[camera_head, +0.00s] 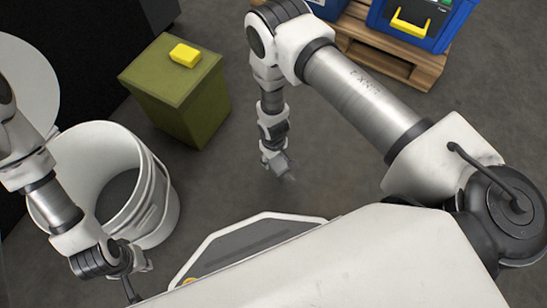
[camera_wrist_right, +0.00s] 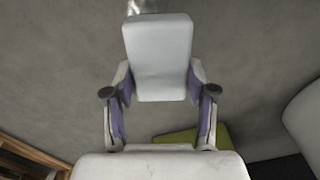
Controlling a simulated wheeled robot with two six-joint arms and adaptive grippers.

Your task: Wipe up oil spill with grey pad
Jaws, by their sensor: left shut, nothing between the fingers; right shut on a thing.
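My right gripper (camera_head: 279,164) hangs low over the grey floor near the middle of the head view. In the right wrist view the same gripper (camera_wrist_right: 159,92) is shut on the pale grey pad (camera_wrist_right: 158,55), which sits between its purple-lined fingers. In the head view the pad is too small to make out clearly. A small shiny patch (camera_wrist_right: 134,6) shows on the floor beyond the pad's far end; I cannot tell whether it is the oil. My left gripper (camera_head: 130,290) is shut and empty at the lower left, partly cut off and blurred into its own links.
A white bucket (camera_head: 163,205) stands at left, close to my left arm. An olive-green box (camera_head: 190,105) with a yellow block (camera_head: 185,55) on top stands behind it. A wooden pallet (camera_head: 405,72) with blue crates (camera_head: 440,40) is at upper right. Floor around my right gripper is clear.

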